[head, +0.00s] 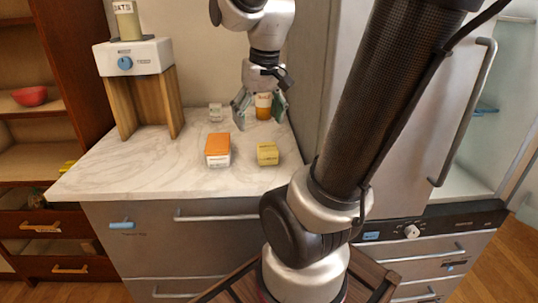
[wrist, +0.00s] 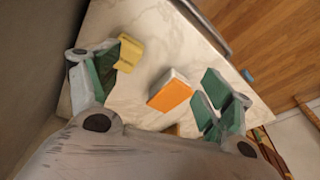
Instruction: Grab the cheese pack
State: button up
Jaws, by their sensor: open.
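A small yellow pack (head: 267,153), which looks like the cheese pack, lies on the marble counter near its front edge. It also shows in the wrist view (wrist: 129,53), partly hidden behind the left finger. My gripper (head: 260,107) is open and empty above the counter, farther back than the yellow pack and apart from it. In the wrist view my gripper (wrist: 168,78) has its green-padded fingers spread wide, with an orange and white box between them in the picture but lower down. That box (head: 217,150) stands left of the yellow pack.
An orange jar (head: 263,107) with a pale label stands behind my gripper. A small clear container (head: 216,112) is left of it. A white appliance (head: 133,57) on wooden legs stands at the back left. A tall grey cabinet bounds the counter's right. The left counter (head: 125,175) is clear.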

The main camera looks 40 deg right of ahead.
jog(key=w+d+f+m+g, duration=0.1)
jog(key=w+d+f+m, duration=0.1)
jog(key=w+d+f, duration=0.25)
jog(key=m+g, duration=0.1)
send_over(267, 145)
notch_tip(267, 145, down, 3)
jog(key=shift+w+r, duration=0.1)
jog(key=shift+w, duration=0.05)
jog(key=shift+m, duration=0.3)
jog(key=f, duration=0.8)
jog(key=shift+s+f, duration=0.1)
jog(key=shift+s, duration=0.1)
jog(key=c, duration=1.3)
jog(key=shift+o, duration=0.2)
